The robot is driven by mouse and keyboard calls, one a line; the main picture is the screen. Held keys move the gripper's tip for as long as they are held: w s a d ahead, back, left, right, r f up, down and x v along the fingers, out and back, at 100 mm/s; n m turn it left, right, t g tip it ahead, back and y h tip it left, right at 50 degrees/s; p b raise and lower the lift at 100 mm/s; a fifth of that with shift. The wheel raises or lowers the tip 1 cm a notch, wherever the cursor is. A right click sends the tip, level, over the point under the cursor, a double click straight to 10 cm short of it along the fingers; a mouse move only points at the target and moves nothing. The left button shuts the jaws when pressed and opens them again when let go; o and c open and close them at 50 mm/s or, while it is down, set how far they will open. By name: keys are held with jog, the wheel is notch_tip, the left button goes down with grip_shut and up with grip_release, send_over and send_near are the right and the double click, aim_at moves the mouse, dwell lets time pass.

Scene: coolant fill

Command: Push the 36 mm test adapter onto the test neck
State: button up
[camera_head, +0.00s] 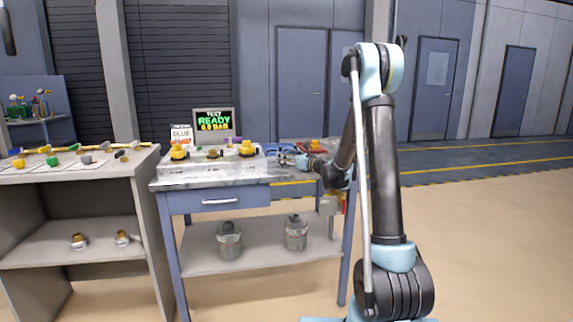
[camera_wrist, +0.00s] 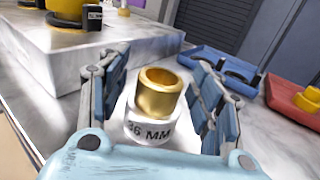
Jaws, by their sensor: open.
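In the wrist view a hollow brass cylinder (camera_wrist: 157,97) stands upright on a white round base (camera_wrist: 148,130) marked "36 MM". I cannot tell whether the base is part of the adapter or a stand. My gripper (camera_wrist: 160,72) is open, with one finger on each side of the cylinder and a visible gap on both sides. In the head view my gripper (camera_head: 287,159) is low over the workbench, right of a pale block (camera_head: 210,169) bearing yellow-topped fittings; the cylinder is too small to make out there. I cannot identify the test neck for sure.
A blue tray (camera_wrist: 212,62) and a red tray (camera_wrist: 290,99) lie right of my gripper. A side bench (camera_head: 80,168) with small fittings stands left. Bare worktop surrounds the brass cylinder.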

jog(key=c, duration=1)
jog(key=shift+o, duration=0.2)
